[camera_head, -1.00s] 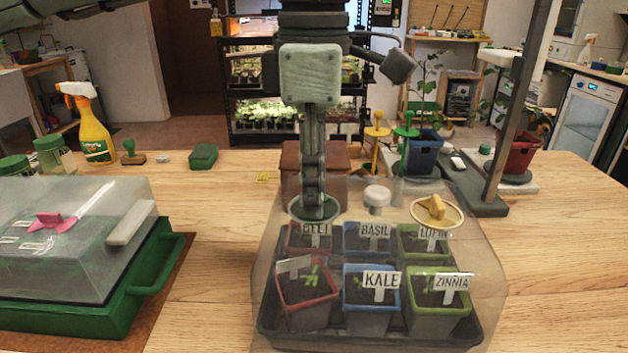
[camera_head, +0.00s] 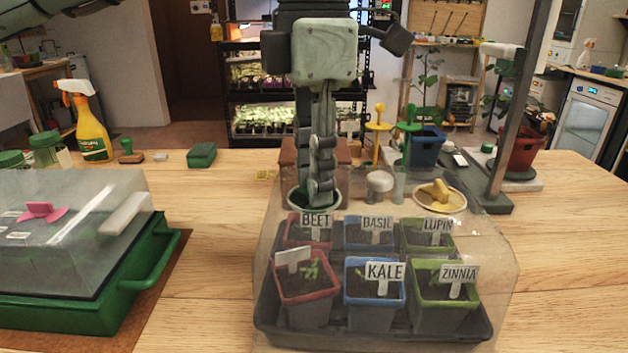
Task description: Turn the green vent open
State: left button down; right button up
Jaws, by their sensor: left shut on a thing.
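The fingers hide the knob and most of the disc, so how far the vent is open cannot be seen. A yellow vent (camera_head: 436,196) with a yellow knob sits at the right of the same lid, and a white knob (camera_head: 379,182) stands between them. My right gripper is not in view.
Labelled seedling pots stand in a dark tray under the lid. A green tray (camera_head: 60,318) with a clear cover and pink knob (camera_head: 38,210) is at the left. A dark post (camera_head: 508,130), a blue pot (camera_head: 424,148) and green and yellow stakes stand behind.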

pick_arm(q)
jog(key=n+b, duration=0.2)
jog(key=n, duration=0.3)
jog(key=shift+f+n, duration=0.1)
jog(key=shift+n, duration=0.2)
jog(key=n+b, duration=0.1)
jog(key=n, duration=0.1)
jog(key=shift+n, duration=0.4)
jog(key=n+b, duration=0.1)
jog(key=n, duration=0.2)
jog(key=shift+n, duration=0.3)
jog(key=shift+n+b, duration=0.4)
jog(key=shift+n, duration=0.4)
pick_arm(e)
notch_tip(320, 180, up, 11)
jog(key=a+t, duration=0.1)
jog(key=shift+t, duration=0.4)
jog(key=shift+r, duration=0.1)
pick_arm(q)
jog(key=c, duration=1.2)
grip_release()
jog(key=shift+o, duration=0.2)
jog(key=shift+r, duration=0.2)
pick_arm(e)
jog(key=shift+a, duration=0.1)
